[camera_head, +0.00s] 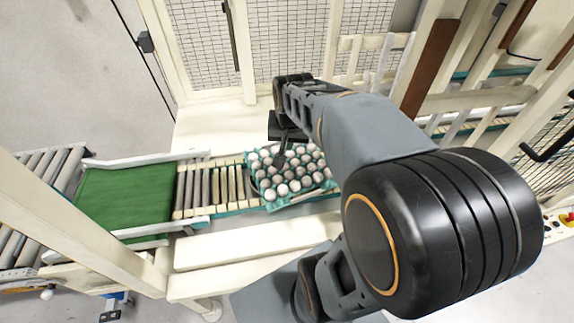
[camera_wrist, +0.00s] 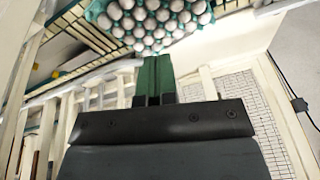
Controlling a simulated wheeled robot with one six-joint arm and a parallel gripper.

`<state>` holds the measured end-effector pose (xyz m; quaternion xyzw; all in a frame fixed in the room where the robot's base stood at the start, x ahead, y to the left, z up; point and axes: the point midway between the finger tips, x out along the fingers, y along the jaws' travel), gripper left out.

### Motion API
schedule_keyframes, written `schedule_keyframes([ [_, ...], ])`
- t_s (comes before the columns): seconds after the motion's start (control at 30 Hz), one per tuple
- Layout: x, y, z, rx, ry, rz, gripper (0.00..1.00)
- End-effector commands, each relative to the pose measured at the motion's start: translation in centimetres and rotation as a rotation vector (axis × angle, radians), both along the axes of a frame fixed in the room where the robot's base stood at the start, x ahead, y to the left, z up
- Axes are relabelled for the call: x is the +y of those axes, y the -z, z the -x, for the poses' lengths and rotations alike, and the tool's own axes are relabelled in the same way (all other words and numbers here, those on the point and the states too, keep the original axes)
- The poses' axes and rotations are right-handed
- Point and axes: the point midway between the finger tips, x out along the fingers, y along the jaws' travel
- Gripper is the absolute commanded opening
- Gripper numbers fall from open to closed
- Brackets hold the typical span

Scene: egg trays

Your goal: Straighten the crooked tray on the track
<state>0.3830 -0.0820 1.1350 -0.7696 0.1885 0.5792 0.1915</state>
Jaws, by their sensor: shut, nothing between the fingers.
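The egg tray (camera_head: 256,184) is teal-green and full of pale eggs. It sits on the roller track (camera_head: 222,186), turned at an angle to the track's direction. In the wrist view the tray (camera_wrist: 96,8) is at the top, just past my fingertips. My gripper (camera_wrist: 153,60) is shut and empty, its two green fingers pressed together and pointing at the tray's edge. In the head view my gripper (camera_head: 281,158) is over the tray's far side. I cannot tell whether the fingertips touch the tray. My arm hides part of the track to the right.
A green belt (camera_head: 125,197) with pale side rails leads to the track from the left. A cream frame with wire mesh (camera_head: 288,40) stands behind the track. A cream ledge (camera_head: 245,245) runs along the near side. Upright posts and rails crowd the right.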

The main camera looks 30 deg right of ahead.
Motion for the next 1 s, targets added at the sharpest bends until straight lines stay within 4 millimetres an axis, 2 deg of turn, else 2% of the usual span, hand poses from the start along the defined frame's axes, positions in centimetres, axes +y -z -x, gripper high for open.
schedule_keyframes([
  [0.03, -2.7, 1.1, -1.5, 0.033, 0.120, -0.024, 0.00],
  [0.2, -11.3, 5.3, -4.4, 0.098, 0.494, -0.096, 0.00],
  [0.3, -15.9, 8.2, -4.9, 0.130, 0.682, -0.131, 0.00],
  [0.4, -19.7, 11.1, -4.7, 0.155, 0.839, -0.159, 0.00],
  [0.5, -22.5, 13.4, -4.2, 0.173, 0.956, -0.180, 0.00],
  [0.6, -24.4, 15.1, -3.7, 0.186, 1.037, -0.194, 0.00],
  [0.7, -25.4, 16.2, -3.4, 0.193, 1.084, -0.201, 0.00],
  [1.0, -25.8, 18.0, -3.2, 0.197, 1.105, -0.206, 0.00],
])
